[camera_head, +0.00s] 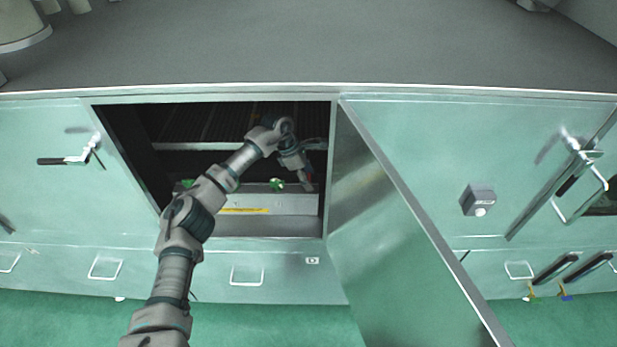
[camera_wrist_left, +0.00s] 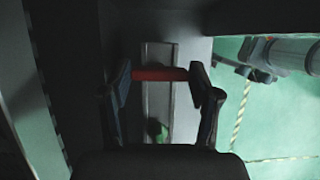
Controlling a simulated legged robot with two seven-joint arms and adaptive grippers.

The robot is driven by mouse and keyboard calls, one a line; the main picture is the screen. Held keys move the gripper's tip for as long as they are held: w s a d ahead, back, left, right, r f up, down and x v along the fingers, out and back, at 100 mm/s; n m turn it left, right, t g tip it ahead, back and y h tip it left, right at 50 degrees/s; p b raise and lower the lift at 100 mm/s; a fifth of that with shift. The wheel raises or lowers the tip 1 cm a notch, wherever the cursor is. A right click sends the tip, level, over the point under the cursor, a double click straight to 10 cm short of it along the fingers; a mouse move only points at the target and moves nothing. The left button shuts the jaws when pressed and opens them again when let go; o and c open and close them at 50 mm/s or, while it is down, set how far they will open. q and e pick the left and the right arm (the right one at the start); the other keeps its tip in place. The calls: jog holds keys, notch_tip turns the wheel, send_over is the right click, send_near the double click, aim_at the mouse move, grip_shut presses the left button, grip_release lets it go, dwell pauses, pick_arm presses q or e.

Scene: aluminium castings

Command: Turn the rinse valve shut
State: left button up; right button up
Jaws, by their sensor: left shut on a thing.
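My left gripper (camera_head: 306,174) reaches inside the open cabinet, at its right side. It is shut on a red bar, which looks like the handle of the rinse valve (camera_wrist_left: 160,74). In the left wrist view the bar lies crosswise between the two dark fingertips of the gripper (camera_wrist_left: 160,84). In the head view only a small bit of red shows by the fingers. The valve's body is hard to make out in the dark. My right gripper is not in view.
A green knob (camera_head: 277,184) sits left of the gripper on a pale panel (camera_head: 290,204) with a yellow strip. The cabinet door (camera_head: 385,225) stands open on the right. A grey worktop (camera_head: 310,50) runs above. The cabinet's side wall is close to the gripper.

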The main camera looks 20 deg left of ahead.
pick_arm(q)
jog(key=shift+a+r, duration=0.1)
jog(key=o, duration=1.1)
jog(key=shift+w, duration=0.1)
jog(key=shift+o, duration=0.2)
jog(key=shift+a, duration=0.1)
jog(key=v, duration=1.1)
jog(key=shift+a+r, duration=0.3)
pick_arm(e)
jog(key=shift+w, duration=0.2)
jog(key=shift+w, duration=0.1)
